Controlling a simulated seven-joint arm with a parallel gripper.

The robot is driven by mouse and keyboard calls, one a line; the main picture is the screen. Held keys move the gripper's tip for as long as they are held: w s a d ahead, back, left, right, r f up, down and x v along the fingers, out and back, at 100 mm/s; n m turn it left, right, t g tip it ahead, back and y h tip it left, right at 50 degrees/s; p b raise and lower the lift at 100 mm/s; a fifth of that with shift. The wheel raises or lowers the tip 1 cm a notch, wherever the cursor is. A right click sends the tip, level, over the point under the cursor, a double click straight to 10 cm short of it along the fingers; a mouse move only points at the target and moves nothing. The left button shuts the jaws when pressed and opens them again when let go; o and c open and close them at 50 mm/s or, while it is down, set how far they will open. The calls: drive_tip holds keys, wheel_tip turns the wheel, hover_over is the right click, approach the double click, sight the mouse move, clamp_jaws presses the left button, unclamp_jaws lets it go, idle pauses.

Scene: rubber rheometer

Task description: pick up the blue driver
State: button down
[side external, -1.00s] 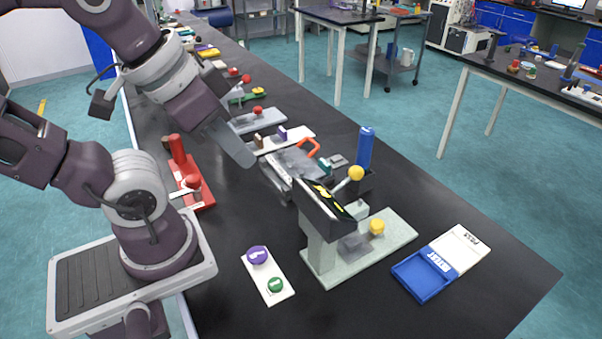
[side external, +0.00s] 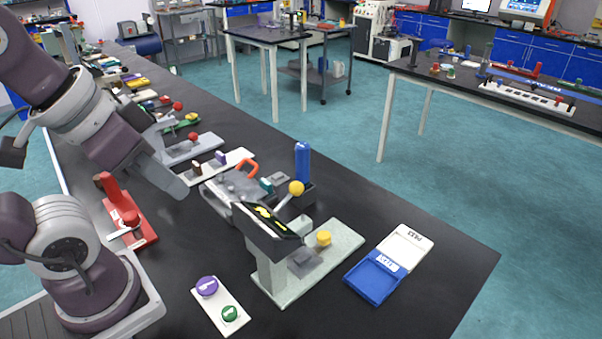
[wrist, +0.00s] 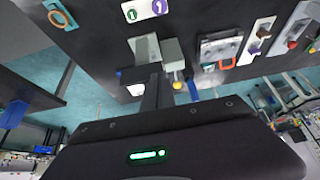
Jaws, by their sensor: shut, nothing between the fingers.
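The blue driver (side external: 302,162) stands upright in a dark holder (side external: 299,193) behind the grey press-like device with the yellow knob. Only its blue handle shows; its lower end is hidden. In the wrist view a small piece of blue (wrist: 193,90) shows beside the yellow knob and is probably the driver. My gripper (side external: 181,191) is shut and empty. In the side view it hangs to the left of the driver, apart from it, near the grey machine with the orange handle.
The press-like device (side external: 265,222) with its yellow knob (side external: 296,188) stands in front of the driver. The grey machine (side external: 232,187) with an orange handle lies left of it. A red stand (side external: 127,215), a button plate (side external: 219,304) and a blue-and-white tray (side external: 372,283) are also on the black bench.

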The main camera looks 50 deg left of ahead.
idle(0.3)
drive_tip(key=c, duration=0.9)
unclamp_jaws()
drive_tip(key=shift+c, duration=0.2)
drive_tip(key=w+a+r+n+g, duration=0.25)
drive_tip(key=w+n, duration=0.35)
drive_tip(key=w, duration=0.5)
drive_tip(key=n+g, duration=0.3)
drive_tip(key=n, duration=1.1)
approach(300, 142)
wheel_tip(300, 142, down, 8)
drive_tip(key=s, duration=0.1)
drive_tip(key=shift+w+f+n, duration=0.5)
drive_tip(key=shift+w+f, duration=0.1)
drive_tip(key=shift+f, duration=0.3)
drive_tip(key=f, duration=0.4)
drive_tip(key=d+f, duration=0.1)
drive_tip(key=f, duration=0.1)
drive_tip(key=shift+s+f, duration=0.1)
drive_tip(key=shift+f, duration=0.25)
